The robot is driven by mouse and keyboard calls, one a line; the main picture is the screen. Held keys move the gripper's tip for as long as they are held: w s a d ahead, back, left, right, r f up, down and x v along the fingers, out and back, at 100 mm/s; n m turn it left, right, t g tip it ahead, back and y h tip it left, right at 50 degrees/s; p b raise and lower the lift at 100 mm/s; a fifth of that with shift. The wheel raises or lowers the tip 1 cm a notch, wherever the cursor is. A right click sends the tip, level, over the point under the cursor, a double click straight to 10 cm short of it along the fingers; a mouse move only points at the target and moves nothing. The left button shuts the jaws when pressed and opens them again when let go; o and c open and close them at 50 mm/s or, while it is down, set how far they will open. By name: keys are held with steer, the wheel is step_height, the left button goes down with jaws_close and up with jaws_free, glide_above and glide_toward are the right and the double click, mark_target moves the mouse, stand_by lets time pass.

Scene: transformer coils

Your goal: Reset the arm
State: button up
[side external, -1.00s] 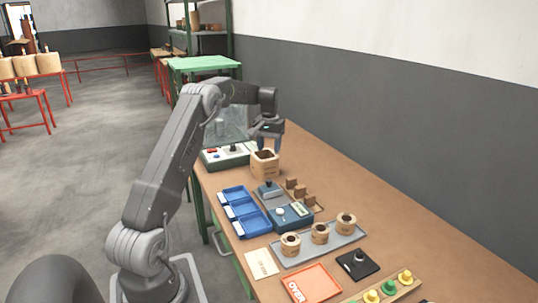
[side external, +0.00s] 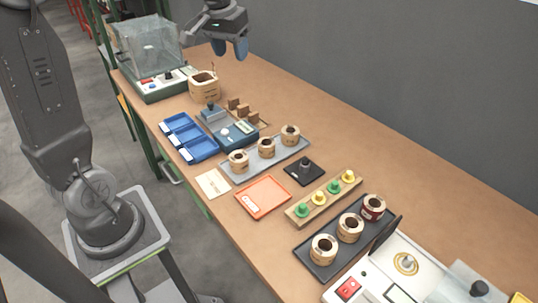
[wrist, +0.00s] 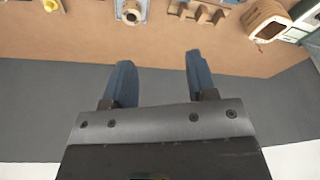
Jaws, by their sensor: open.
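My gripper (side external: 231,48) hangs in the air above the far part of the wooden table (side external: 330,120), near the back wall. Its two blue fingers are apart and nothing is between them. In the wrist view my gripper (wrist: 159,80) shows the same open gap, with the table edge and grey wall behind it. The gripper is higher than the table objects and touches none of them.
A coil box (side external: 204,87) stands beside a clear-covered machine (side external: 150,45). Blue trays (side external: 188,137), a grey tray with coils (side external: 230,173), an orange tray (side external: 263,197), a peg board (side external: 325,198), a dark coil tray (side external: 318,270) and a white machine (side external: 400,272) line the table.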

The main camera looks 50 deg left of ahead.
steer(key=s+d+f+m+t, duration=0.1)
steer(key=s+d+m, duration=0.1)
steer(key=s+d, duration=0.6)
steer(key=s+d+f+m+t+h, duration=0.1)
steer(key=s+d+f+m+t, duration=0.1)
steer(key=s+d, duration=0.6)
steer(key=s, duration=0.3)
steer(key=shift+d+m, duration=0.2)
steer(key=shift+m, duration=0.1)
